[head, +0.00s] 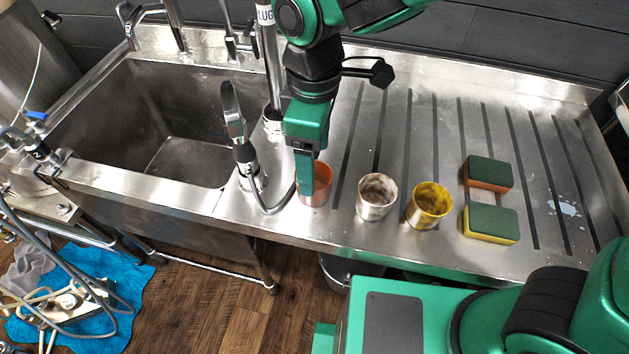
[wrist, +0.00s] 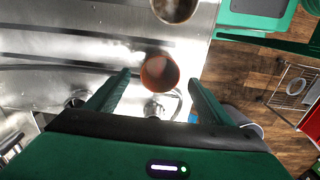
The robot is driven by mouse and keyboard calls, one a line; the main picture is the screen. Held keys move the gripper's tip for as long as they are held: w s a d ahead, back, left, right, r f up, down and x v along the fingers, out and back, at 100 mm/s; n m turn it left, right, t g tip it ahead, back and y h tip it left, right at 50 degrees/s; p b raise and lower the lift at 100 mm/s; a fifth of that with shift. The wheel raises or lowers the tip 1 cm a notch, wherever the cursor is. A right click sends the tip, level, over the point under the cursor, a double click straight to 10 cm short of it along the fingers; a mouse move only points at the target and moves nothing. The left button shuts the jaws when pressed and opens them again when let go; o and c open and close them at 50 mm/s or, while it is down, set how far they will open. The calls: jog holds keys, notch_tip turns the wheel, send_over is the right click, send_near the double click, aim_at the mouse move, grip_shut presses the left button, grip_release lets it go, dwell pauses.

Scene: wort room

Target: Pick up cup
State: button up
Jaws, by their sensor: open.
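An orange-red cup (head: 322,184) stands on the steel drainboard just right of the sink, partly hidden behind my gripper. In the wrist view the same cup (wrist: 159,72) shows its round open mouth, in line with the gap between the fingertips. My gripper (head: 307,196) points down over this cup, open, with one finger seen in front of it. In the wrist view the two fingers of my gripper (wrist: 159,78) are spread apart either side of the cup, and I see no contact. A whitish stained cup (head: 376,198) and a yellow cup (head: 428,206) stand to its right.
Two green-topped sponges (head: 490,222) lie right of the cups. A steel sink (head: 150,125) is at left. A tap with a hose (head: 245,155) stands close to the left of my gripper. The grooved drainboard (head: 440,120) is clear behind the cups.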

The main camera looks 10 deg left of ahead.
jog(key=shift+a+f, duration=0.1)
jog(key=shift+f, duration=2.8)
jog(key=shift+w, duration=0.1)
jog(key=c, duration=1.1)
jog(key=shift+r, duration=0.15)
